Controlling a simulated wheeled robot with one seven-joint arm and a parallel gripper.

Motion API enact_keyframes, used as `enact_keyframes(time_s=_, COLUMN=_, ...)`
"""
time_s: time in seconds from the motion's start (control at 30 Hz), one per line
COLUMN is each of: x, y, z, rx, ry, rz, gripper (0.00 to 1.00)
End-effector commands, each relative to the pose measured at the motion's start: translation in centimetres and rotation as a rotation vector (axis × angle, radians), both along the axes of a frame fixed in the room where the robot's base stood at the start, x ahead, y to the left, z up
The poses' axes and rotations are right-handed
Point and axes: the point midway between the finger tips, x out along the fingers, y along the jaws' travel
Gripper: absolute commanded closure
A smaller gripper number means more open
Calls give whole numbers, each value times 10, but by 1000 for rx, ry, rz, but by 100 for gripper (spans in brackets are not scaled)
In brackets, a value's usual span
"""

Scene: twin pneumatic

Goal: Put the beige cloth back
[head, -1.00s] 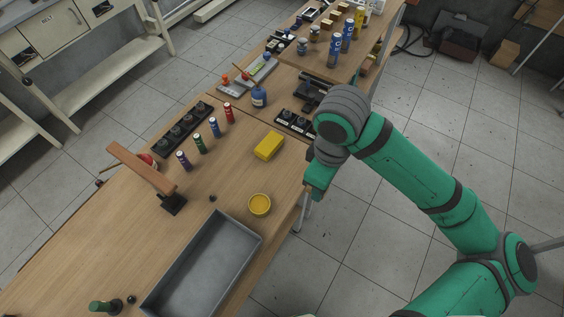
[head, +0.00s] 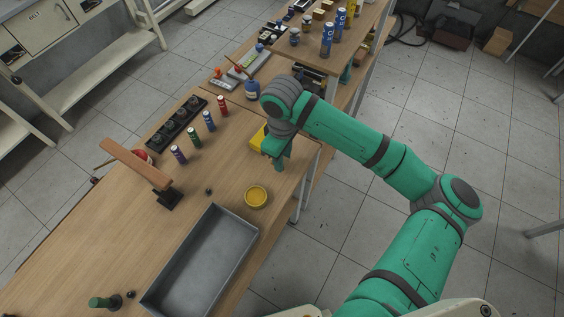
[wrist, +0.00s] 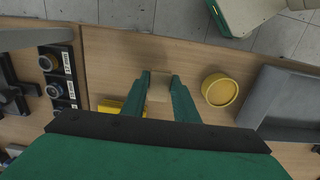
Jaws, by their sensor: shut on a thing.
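My gripper (wrist: 160,78) is shut on the beige cloth (wrist: 158,92), which shows as a small pale patch between the two green fingers in the wrist view. In the head view my gripper (head: 279,163) is over the right edge of the wooden table (head: 215,170), beside a yellow block. The cloth cannot be made out in the head view. I cannot tell whether it touches the table.
The yellow block (head: 257,138) is partly hidden by my gripper. A yellow bowl (head: 256,197) and a grey tray (head: 240,258) stand nearer. Several coloured cylinders (head: 194,137) and a black holder (head: 163,135) stand left. A wooden-armed stand (head: 137,164) rises at left.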

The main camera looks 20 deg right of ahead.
Motion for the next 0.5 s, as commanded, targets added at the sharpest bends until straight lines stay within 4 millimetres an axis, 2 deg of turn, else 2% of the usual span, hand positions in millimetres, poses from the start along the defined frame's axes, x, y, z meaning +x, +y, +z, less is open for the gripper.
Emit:
enact_keyframes(time_s=0.23, x=2, y=1, z=-31, rx=-1, ry=1, rz=-1, gripper=91)
enact_keyframes(time_s=0.5, x=2, y=1, z=-33, rx=1, ry=-1, rz=0, gripper=91)
